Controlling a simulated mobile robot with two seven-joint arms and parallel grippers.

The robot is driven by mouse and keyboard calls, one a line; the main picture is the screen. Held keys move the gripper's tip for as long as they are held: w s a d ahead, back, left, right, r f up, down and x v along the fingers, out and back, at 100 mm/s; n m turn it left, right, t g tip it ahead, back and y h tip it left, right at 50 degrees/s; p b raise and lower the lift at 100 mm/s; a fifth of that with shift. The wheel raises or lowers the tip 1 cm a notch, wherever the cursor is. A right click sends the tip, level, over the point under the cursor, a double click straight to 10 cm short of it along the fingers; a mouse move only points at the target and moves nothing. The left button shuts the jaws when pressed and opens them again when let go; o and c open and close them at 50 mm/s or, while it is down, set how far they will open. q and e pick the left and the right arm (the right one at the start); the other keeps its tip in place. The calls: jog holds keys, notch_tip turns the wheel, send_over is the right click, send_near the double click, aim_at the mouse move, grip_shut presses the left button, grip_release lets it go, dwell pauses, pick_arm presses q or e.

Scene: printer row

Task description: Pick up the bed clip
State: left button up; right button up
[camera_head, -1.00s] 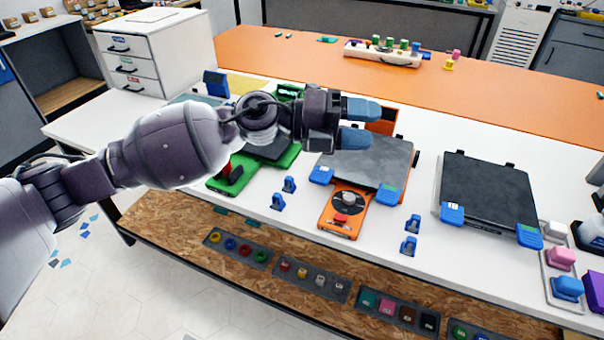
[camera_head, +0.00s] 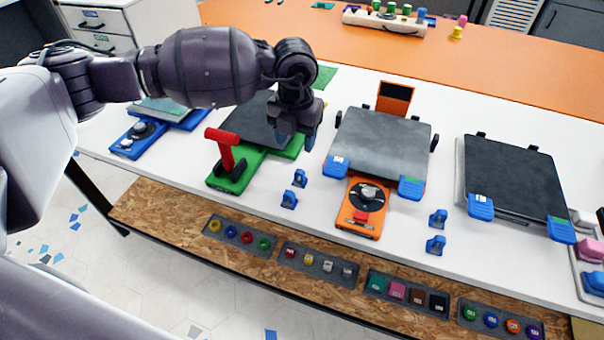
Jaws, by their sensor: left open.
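Small blue bed clips stand loose on the white table in two pairs. One pair, a rear clip (camera_head: 300,178) and a front clip (camera_head: 289,201), is between the green and orange printers. The other pair, a rear clip (camera_head: 438,218) and a front clip (camera_head: 435,244), is right of the orange printer. Larger blue clips (camera_head: 411,187) sit on the front corners of the orange printer's dark bed. My left gripper (camera_head: 297,138) is open and points down, above and behind the nearer left pair, apart from it. I see nothing between its fingers. My right gripper is out of view.
The orange printer (camera_head: 361,220) and green printer (camera_head: 231,178), with its red upright part (camera_head: 227,150), flank the left pair. A dark plate (camera_head: 520,182) with blue corner clips lies at right. Trays of coloured parts (camera_head: 405,294) lie on the wooden shelf below.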

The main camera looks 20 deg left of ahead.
aim_at(300, 171)
pick_arm(q)
jog(key=shift+s+f, duration=0.1)
jog(key=shift+f, duration=0.35)
notch_tip(300, 171, down, 5)
jog(key=shift+d+r+b, duration=0.1)
jog(key=shift+r+b, duration=0.1)
jog(key=shift+b, duration=0.3)
jog(key=shift+f, duration=0.35)
jog(key=f, duration=0.2)
jog(key=f+b, duration=0.1)
jog(key=f, duration=0.1)
jog(key=shift+d+f, duration=0.1)
jog(key=shift+d, duration=0.25)
jog(key=shift+f, duration=0.3)
jog(key=shift+r, duration=0.1)
jog(key=c, duration=1)
